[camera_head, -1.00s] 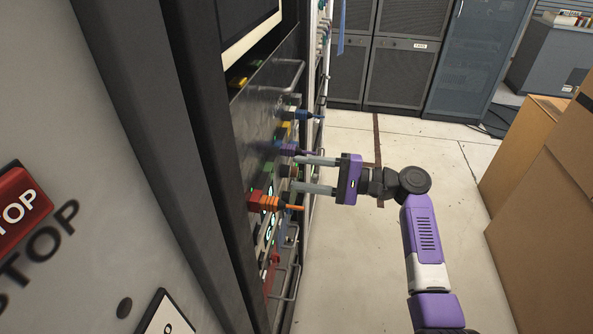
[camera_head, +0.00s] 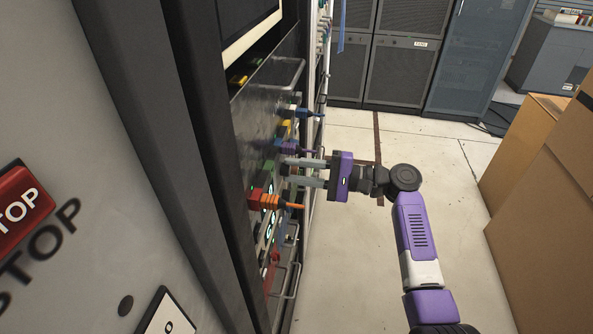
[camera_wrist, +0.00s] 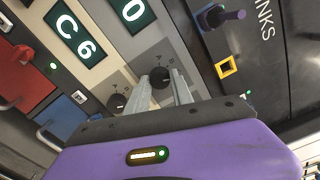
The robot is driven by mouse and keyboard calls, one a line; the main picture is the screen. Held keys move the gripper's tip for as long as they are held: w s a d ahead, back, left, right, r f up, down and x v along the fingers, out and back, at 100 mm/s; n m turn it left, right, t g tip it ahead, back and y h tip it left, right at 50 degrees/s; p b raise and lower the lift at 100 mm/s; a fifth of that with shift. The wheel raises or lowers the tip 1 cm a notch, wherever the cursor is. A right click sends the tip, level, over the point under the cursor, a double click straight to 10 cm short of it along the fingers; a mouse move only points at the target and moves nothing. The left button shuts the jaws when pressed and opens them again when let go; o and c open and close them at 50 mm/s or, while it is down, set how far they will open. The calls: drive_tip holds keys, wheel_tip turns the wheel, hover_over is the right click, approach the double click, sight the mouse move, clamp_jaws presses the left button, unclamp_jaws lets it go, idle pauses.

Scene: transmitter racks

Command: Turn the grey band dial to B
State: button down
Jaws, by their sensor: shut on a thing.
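A dark round dial (camera_wrist: 158,73) sits on a light grey panel in the wrist view, with small markings around it that I cannot read for certain. My gripper (camera_wrist: 161,84) has one finger on each side of this dial and is shut on it. Which marking the dial points to is too small to tell. A second dark dial (camera_wrist: 117,104) sits to its left, beside the left finger. In the head view my gripper (camera_head: 287,172) reaches the rack front from the right, and its fingers hide the held dial.
Green displays (camera_wrist: 75,35) are on the panel. A purple-handled plug or lever (camera_wrist: 225,15) and a yellow-framed socket (camera_wrist: 227,67) lie to the right. In the head view an orange cable (camera_head: 290,206) sticks out just below my fingers. Cardboard boxes (camera_head: 545,190) stand at right; the floor between is clear.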

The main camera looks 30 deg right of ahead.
drive_tip(key=shift+f, duration=0.1)
drive_tip(key=n+b, duration=0.7)
drive_tip(key=b, duration=0.1)
drive_tip(key=shift+n, duration=0.3)
idle(0.5)
drive_tip(key=c, duration=1.1)
unclamp_jaws()
drive_tip(key=v, duration=0.7)
drive_tip(key=shift+s+d, duration=0.3)
drive_tip(key=shift+s, duration=0.05)
